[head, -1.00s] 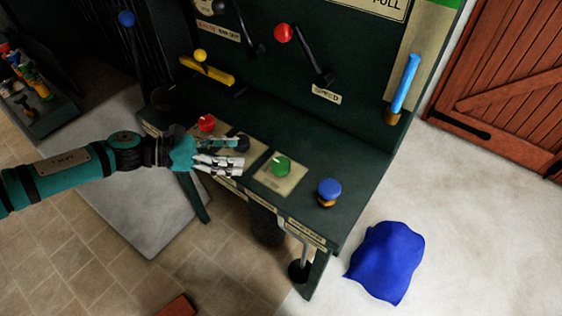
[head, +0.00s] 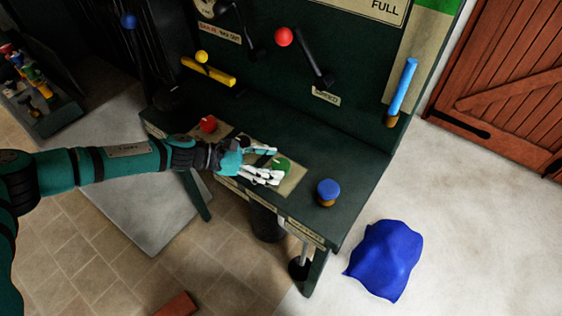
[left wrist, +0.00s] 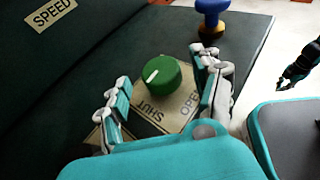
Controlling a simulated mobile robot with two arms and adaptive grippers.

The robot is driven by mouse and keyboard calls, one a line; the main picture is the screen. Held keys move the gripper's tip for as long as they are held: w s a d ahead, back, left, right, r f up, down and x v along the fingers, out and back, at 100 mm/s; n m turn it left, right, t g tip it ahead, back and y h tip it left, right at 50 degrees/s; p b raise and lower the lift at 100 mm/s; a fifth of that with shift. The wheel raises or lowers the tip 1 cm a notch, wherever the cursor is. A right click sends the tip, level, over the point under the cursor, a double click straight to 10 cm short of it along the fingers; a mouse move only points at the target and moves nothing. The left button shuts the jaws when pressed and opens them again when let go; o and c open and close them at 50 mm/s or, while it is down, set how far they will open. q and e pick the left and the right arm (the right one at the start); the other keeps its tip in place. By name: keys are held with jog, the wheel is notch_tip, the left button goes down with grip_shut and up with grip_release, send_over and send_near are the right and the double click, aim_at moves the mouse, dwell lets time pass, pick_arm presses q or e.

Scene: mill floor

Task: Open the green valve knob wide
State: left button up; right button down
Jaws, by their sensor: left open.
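The green valve knob (head: 282,163) sits on a tan plate (head: 294,182) on the dark green console. In the left wrist view the green knob (left wrist: 161,76) has a white pointer line, and the plate (left wrist: 150,122) reads "SHUT" and "OPEN". The pointer is towards the left, on the "SHUT" side. My left gripper (head: 275,165) is open at the knob's left side, with its fingers partly around it in the head view. In the left wrist view the knob lies ahead, between and just beyond the open fingers (left wrist: 165,92). Contact cannot be told.
A blue button (head: 328,189) stands right of the knob, and a red knob (head: 208,124) stands left. Levers with a red ball (head: 284,36) and a blue handle (head: 403,86) rise behind. A blue cloth (head: 386,260) lies on the floor.

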aim_at(277, 165)
pick_arm(q)
jog(key=shift+x, duration=1.55)
jog(key=c, duration=1.2)
jog(key=shift+o, duration=0.2)
